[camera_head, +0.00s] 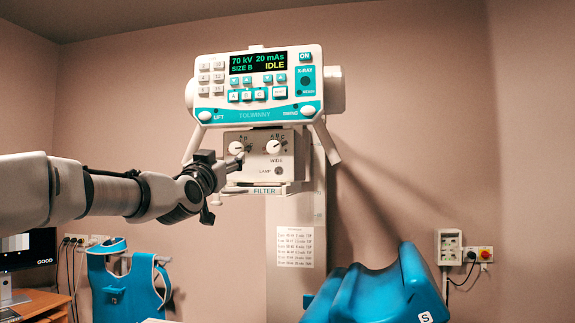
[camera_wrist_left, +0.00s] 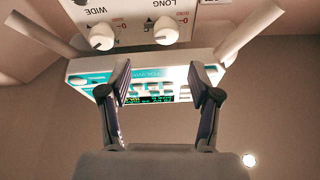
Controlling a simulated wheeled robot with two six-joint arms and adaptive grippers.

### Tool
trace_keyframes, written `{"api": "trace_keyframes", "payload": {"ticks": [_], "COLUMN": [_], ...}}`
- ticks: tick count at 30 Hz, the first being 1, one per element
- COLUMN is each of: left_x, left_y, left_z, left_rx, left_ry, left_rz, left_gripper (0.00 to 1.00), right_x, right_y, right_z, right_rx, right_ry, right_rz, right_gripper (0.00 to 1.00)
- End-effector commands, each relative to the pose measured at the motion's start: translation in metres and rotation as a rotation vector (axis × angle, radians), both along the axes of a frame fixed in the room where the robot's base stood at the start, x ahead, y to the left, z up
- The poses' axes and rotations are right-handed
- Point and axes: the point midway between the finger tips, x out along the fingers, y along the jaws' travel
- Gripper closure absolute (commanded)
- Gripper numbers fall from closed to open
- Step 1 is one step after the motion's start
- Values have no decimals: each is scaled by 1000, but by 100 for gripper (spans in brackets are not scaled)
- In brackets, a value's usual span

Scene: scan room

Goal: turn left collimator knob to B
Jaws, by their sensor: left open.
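The left collimator knob (camera_head: 236,147) is a round white knob on the pale collimator box (camera_head: 262,170) under the control console. In the left wrist view, which shows the box upside down, the knob marked LONG (camera_wrist_left: 166,32) is beyond the fingertips. Its exact setting is too small to read. A second white knob, marked WIDE (camera_head: 273,147), sits to its right. It shows in the left wrist view (camera_wrist_left: 103,37) on the left. My left gripper (camera_head: 236,161) is just in front of the box, near the left knob's lower side. Its fingers (camera_wrist_left: 160,78) are apart with nothing between them.
The console (camera_head: 258,85) above the box reads 70 kV, 20 mAs, SIZE B, IDLE. Its slanted handles flank the box. A blue chair-like support (camera_head: 375,295) stands at lower right. A blue apron-like item (camera_head: 125,285) stands lower left.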

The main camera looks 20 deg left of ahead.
Motion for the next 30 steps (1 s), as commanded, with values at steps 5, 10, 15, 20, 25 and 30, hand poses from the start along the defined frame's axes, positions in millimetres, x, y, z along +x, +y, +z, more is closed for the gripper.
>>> {"api": "trace_keyframes", "payload": {"ticks": [5, 10, 15, 20, 25, 30], "left_x": [5, 35, 60, 66, 66, 66], "left_y": [6, 12, 17, 19, 19, 19], "left_z": [17, 32, 39, 38, 38, 38], "left_rx": [1, 2, 2, 1, 1, 1], "left_ry": [-14, -13, -12, -11, -12, -12], "left_rz": [6, 5, 5, 3, 3, 3], "left_gripper": [37, 37, 37, 37, 44, 97], "right_x": [0, 0, 0, 0, 0, 0], "right_y": [0, 0, 0, 0, 0, 0], "right_z": [9, 30, 44, 44, 43, 43], "right_rx": [0, 0, 0, 0, 0, 0], "right_ry": [-1, -1, -1, -1, -1, -1], "right_rz": [2, 2, 1, 1, 1, 1], "right_gripper": [100, 100, 100, 100, 100, 100]}}
